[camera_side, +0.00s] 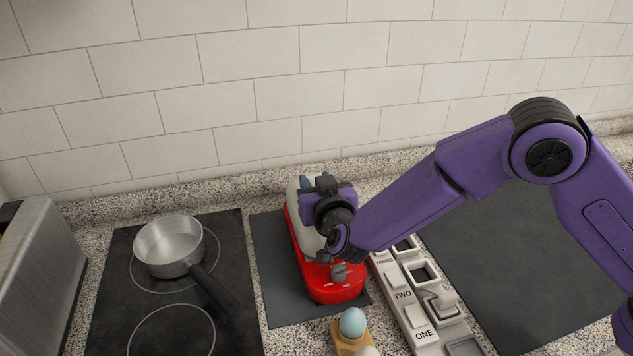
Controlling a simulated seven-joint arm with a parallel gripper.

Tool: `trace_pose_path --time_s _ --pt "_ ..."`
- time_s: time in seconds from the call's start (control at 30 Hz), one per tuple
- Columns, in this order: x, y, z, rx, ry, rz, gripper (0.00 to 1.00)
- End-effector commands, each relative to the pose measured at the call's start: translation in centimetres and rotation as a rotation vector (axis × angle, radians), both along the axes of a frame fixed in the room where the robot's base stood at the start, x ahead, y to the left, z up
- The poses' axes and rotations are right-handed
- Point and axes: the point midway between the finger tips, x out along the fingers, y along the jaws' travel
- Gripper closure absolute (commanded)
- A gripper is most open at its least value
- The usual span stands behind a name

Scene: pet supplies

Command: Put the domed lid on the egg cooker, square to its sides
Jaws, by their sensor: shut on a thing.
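The red egg cooker (335,288) stands on a dark grey mat, its long side running away from the camera. A pale domed lid (296,204) shows over its far part, partly hidden behind my wrist. My gripper (322,186) is over the lid and shut on it. The fingertips and the grip point are mostly hidden by my wrist. I cannot tell whether the lid touches the cooker's rim or is square to its sides.
A metal saucepan (170,246) sits on the black hob (120,300) at left. A blue egg (352,322) rests in a wooden holder in front. A white rack marked ONE and TWO (415,315) stands close on the right. A large dark mat (510,250) lies beyond it.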

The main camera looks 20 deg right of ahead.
Motion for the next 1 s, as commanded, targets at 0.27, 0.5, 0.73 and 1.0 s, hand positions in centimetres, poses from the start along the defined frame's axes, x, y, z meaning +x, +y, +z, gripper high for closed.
trace_pose_path --time_s 0.27,0.5,0.73,1.0 --pt "-0.01 0.03 0.03 0.0 -0.001 0.001 1.0" --pt "-0.04 0.07 -0.09 -0.001 -0.001 0.001 1.0" --pt "-0.07 0.12 -0.21 -0.001 -0.002 0.002 1.0" --pt "-0.05 0.09 -0.21 -0.001 -0.001 0.001 0.38"
